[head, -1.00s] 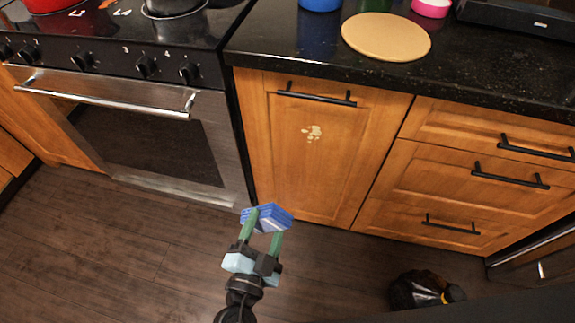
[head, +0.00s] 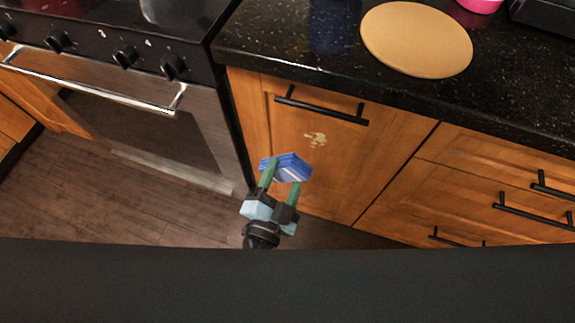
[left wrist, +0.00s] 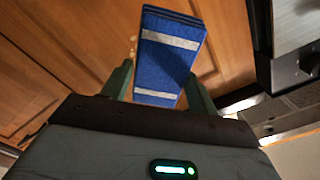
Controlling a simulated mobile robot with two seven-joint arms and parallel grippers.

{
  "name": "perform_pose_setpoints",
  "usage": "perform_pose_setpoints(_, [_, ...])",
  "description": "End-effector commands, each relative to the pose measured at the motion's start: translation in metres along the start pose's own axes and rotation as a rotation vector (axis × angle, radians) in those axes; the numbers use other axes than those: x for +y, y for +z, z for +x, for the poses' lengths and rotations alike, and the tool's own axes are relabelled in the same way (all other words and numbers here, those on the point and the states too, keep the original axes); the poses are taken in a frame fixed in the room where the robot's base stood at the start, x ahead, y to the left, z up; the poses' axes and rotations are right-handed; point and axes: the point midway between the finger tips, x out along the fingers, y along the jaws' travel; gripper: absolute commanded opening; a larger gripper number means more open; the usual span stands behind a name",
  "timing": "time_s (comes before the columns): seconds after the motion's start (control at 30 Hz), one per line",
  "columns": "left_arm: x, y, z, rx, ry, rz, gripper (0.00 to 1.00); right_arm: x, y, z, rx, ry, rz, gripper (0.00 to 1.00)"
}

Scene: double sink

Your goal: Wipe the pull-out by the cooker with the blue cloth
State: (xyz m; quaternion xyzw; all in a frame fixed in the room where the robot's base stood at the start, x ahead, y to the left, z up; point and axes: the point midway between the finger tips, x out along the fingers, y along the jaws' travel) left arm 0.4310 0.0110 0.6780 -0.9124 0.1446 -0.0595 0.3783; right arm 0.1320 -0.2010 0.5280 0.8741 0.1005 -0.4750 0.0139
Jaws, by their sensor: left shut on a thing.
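The pull-out by the cooker is a wooden front (head: 370,150) with a black bar handle (head: 321,106) near its top. A pale splotchy stain (head: 315,139) is on the front below the handle. My left gripper (head: 281,180) is shut on the folded blue cloth (head: 288,167), just below the stain in the head view. In the left wrist view the blue cloth (left wrist: 168,62), with pale stripes, stands out between the two green fingers (left wrist: 160,85). Whether the cloth touches the front cannot be told. My right gripper is not in view.
The cooker (head: 130,90) with its oven handle (head: 95,86) is left of the pull-out. The black counter (head: 290,45) overhangs above, with a round tan board (head: 416,40) on it. Drawers with black handles (head: 533,218) are at right.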

Motion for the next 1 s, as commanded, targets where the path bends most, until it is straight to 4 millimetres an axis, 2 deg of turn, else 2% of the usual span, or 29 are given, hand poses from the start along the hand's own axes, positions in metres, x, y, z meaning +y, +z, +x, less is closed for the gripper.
perform_pose_setpoints(0.27, [-0.001,-0.001,0.007,0.001,-0.001,0.0,0.41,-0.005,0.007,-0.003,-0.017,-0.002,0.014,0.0])
perform_pose_setpoints(0.7, [-0.001,0.0,0.047,0.0,-0.001,0.0,0.41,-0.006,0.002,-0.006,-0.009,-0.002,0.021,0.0])
perform_pose_setpoints(1.0, [0.0,0.0,0.06,0.0,0.0,0.001,0.41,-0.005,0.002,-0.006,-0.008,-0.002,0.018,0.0])
